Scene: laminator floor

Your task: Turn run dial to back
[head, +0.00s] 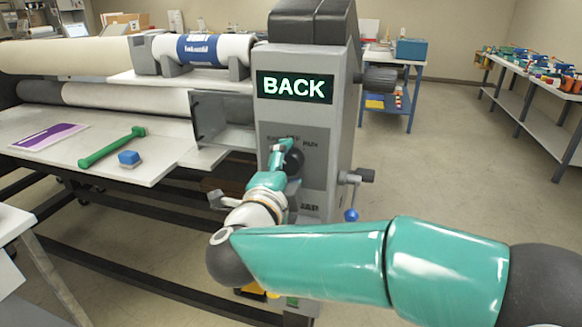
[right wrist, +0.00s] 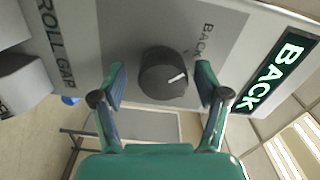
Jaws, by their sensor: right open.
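The run dial (right wrist: 160,84) is a dark round knob with a white pointer line on the grey end panel of the laminator. In the right wrist view its pointer aims right and slightly up, to the side of the printed BACK label (right wrist: 203,42). The lit sign (head: 294,87) reads BACK in the head view. My right gripper (right wrist: 160,67) is open, its fingers on either side of the dial with a visible gap at each side. In the head view the right gripper (head: 284,150) partly covers the dial. My left gripper is not in view.
A crank handle (head: 352,178) sticks out below right of the dial, with a blue knob (head: 351,215) under it. Another dark knob (head: 380,78) juts from the machine's right side.

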